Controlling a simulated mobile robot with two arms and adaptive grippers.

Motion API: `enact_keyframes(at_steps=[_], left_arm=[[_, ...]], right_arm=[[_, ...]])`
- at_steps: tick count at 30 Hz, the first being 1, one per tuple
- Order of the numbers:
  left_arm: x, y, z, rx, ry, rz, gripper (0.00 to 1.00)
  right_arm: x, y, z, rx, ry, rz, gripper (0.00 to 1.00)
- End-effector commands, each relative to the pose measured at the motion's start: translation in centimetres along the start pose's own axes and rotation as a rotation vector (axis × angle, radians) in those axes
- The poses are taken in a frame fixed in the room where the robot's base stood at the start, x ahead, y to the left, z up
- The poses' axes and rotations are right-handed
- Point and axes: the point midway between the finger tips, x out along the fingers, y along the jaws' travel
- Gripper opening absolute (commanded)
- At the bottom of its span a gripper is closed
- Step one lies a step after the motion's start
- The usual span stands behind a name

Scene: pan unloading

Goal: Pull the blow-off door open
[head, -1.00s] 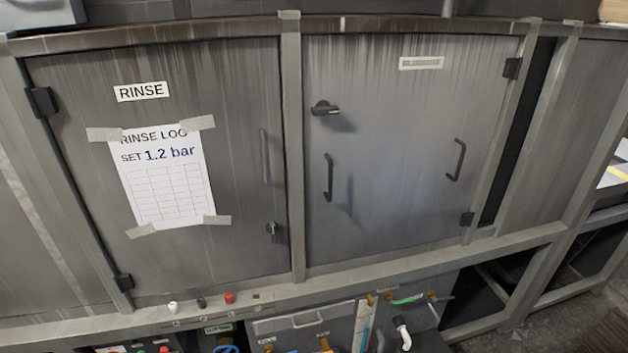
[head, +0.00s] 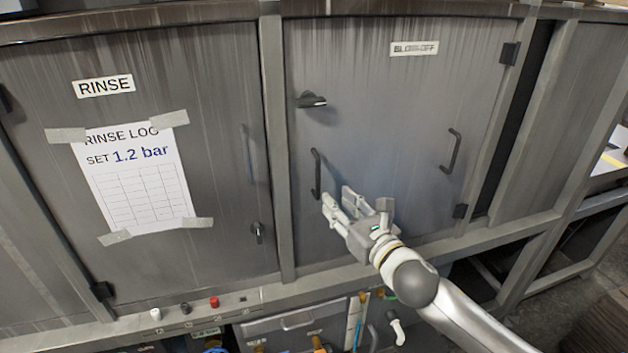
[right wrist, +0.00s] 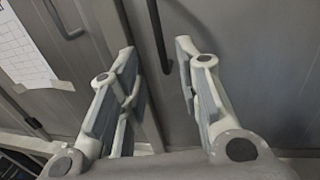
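The blow-off door (head: 390,110) is the grey panel right of the central post, with a "BLOW-OFF" label at its top. It looks closed. A black upright handle (head: 316,174) is near its left edge, with a dark turn latch (head: 312,100) above. My right gripper (head: 337,195) is open and empty, just below and right of that handle in the head view. In the right wrist view the open fingers (right wrist: 153,50) stand apart, and the handle (right wrist: 159,40) shows between them, farther off. My left gripper is out of view.
The rinse door (head: 220,100), with a taped log sheet (head: 136,180), is on the left. A second handle (head: 453,151) and hinges (head: 510,53) are on the blow-off door's right side. A frame rail (head: 240,298) with buttons runs below.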

Motion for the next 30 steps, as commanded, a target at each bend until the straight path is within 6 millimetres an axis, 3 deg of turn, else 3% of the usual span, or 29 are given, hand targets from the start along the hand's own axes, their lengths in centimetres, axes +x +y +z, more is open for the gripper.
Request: enact_keyframes(at_steps=[18,30], left_arm=[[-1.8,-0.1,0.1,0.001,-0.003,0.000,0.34],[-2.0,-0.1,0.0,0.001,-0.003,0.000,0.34]], right_arm=[[8.4,0.0,0.2,0.006,-0.001,-0.001,0.32],[9.7,0.0,0.0,0.004,-0.001,0.000,0.32]])
